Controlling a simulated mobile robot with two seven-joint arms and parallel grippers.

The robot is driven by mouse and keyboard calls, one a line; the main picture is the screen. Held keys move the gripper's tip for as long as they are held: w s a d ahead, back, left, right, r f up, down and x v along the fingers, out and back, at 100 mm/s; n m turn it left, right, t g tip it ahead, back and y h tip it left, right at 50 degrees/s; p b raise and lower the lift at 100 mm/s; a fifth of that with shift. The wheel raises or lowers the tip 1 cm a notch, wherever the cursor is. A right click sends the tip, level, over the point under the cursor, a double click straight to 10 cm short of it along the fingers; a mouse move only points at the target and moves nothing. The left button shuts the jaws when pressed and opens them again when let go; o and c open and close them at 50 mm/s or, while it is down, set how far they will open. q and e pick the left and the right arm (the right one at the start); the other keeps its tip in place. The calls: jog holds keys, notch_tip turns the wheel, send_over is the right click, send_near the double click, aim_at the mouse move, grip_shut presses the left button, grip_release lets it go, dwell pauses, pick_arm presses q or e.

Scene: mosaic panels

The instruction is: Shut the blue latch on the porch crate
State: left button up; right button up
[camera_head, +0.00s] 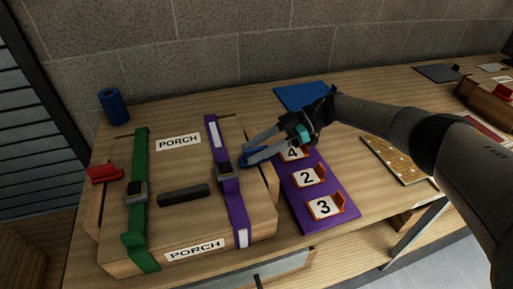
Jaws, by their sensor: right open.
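The porch crate (180,225) is a wooden box lying on the table, with two PORCH labels and a dark handle (183,195) on top. A green strap (138,218) and a purple strap (234,205) cross it. The blue latch (246,158) is at the crate's right side and is mostly hidden by my right gripper (249,151). That gripper is open, its fingers pointing left at the latch; I cannot tell whether they touch it. The latch's position is unclear. A red latch (104,173) sticks out at the crate's left side. My left gripper is not in view.
A purple board (318,223) with numbered cards lies right of the crate. A blue mat (303,95) lies behind it. A blue cylinder (113,106) stands at the back left. A perforated tan panel (397,160) lies under my right arm. A block wall closes the back.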

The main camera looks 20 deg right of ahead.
jog(key=shift+d, duration=0.1)
jog(key=b+v, duration=0.9)
jog(key=v, duration=0.6)
jog(key=shift+b, duration=0.4)
jog(key=shift+r, duration=0.2)
